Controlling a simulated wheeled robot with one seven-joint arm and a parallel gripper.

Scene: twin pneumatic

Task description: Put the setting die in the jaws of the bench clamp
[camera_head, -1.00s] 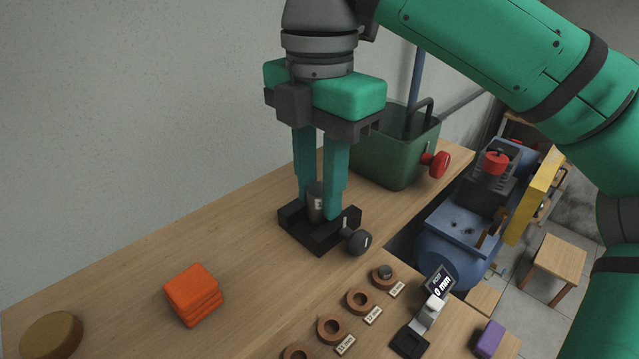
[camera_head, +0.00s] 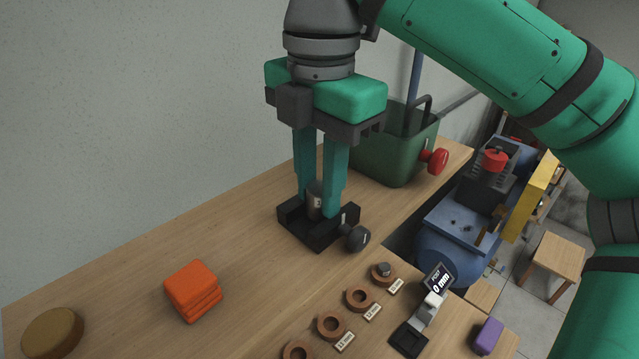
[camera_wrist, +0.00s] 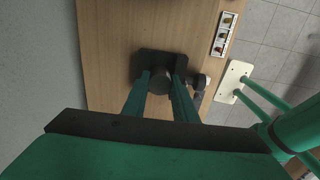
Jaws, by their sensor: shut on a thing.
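The setting die, a grey metal cylinder (camera_head: 315,199), stands upright between the fingers of my gripper (camera_head: 320,200). My gripper is shut on it. The black bench clamp (camera_head: 318,240) sits on the bench directly below, with a dark round knob (camera_head: 357,238) at its right. The die's lower part is down between the clamp's jaws; its base is hidden. In the wrist view the die (camera_wrist: 159,82) shows between the two green fingers, over the clamp (camera_wrist: 150,60). I cannot tell whether the jaws touch it.
Orange blocks (camera_head: 192,290) and a brown disc (camera_head: 52,333) lie to the left. Several wooden rings (camera_head: 330,325) with labels and a gauge reading 0 mm (camera_head: 434,290) stand in front. A green bin (camera_head: 392,160) stands behind right. A purple block (camera_head: 488,337) lies at lower right.

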